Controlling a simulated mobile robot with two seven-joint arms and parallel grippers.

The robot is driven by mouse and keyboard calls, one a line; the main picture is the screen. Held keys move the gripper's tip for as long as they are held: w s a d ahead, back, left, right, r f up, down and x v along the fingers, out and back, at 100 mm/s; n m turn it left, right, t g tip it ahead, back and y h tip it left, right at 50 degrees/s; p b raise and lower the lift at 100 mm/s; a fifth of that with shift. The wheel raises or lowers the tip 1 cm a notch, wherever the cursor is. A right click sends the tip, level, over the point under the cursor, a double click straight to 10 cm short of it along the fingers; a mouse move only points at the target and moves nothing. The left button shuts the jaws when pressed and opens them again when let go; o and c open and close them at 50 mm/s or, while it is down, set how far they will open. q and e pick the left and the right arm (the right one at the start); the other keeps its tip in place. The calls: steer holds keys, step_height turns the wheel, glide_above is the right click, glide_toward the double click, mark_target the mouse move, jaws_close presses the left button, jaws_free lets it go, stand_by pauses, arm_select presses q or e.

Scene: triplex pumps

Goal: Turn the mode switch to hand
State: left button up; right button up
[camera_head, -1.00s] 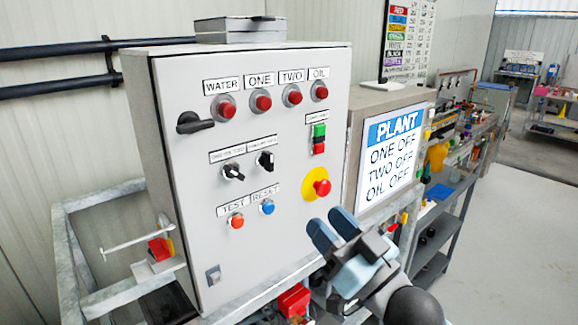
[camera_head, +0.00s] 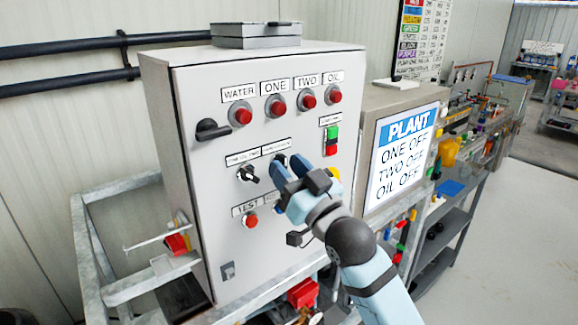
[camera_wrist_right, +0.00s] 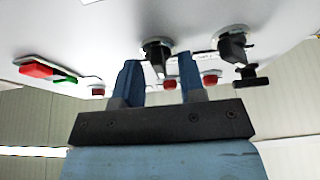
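Two black rotary switches sit side by side on the grey panel door (camera_head: 205,200). Their labels are too small to read, so I cannot tell which is the mode switch. The left switch (camera_head: 248,174) is clear of me and also shows in the wrist view (camera_wrist_right: 232,47). The right switch (camera_wrist_right: 157,50) is mostly hidden by my right gripper (camera_head: 290,168) in the head view. In the wrist view my right gripper (camera_wrist_right: 159,65) is open, its blue fingers on either side of this knob with gaps visible; contact is unclear. My left gripper is not in view.
Red lamps (camera_head: 276,105) run along the panel top, with a black door handle (camera_head: 212,130) below left. Green and red buttons (camera_head: 332,140) are right of the gripper. The arm partly hides the yellow-based stop button (camera_head: 334,174). A PLANT screen (camera_head: 402,155) stands to the right.

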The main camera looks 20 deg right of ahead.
jaws_close()
steer(key=shift+n+y, duration=0.4)
steer(key=shift+n, duration=0.2)
steer(key=shift+d+r+n+g+y+p, duration=0.1)
steer(key=shift+n+g+y+p, duration=0.35)
steer(key=shift+n, duration=0.55)
steer(key=n+y+p, duration=0.1)
steer(key=n, duration=0.1)
steer(key=n+g+p, duration=0.1)
steer(key=n, duration=0.1)
steer(key=shift+n+y, duration=0.3)
steer(key=shift+y, duration=0.05)
steer(key=shift+n+g+y+p, duration=0.35)
steer(key=shift+n+g+p, duration=0.15)
steer(key=shift+n, duration=0.65)
steer(key=shift+n+g+y+p, duration=0.35)
steer(key=shift+n+g+p, duration=0.15)
steer(key=shift+n, duration=0.65)
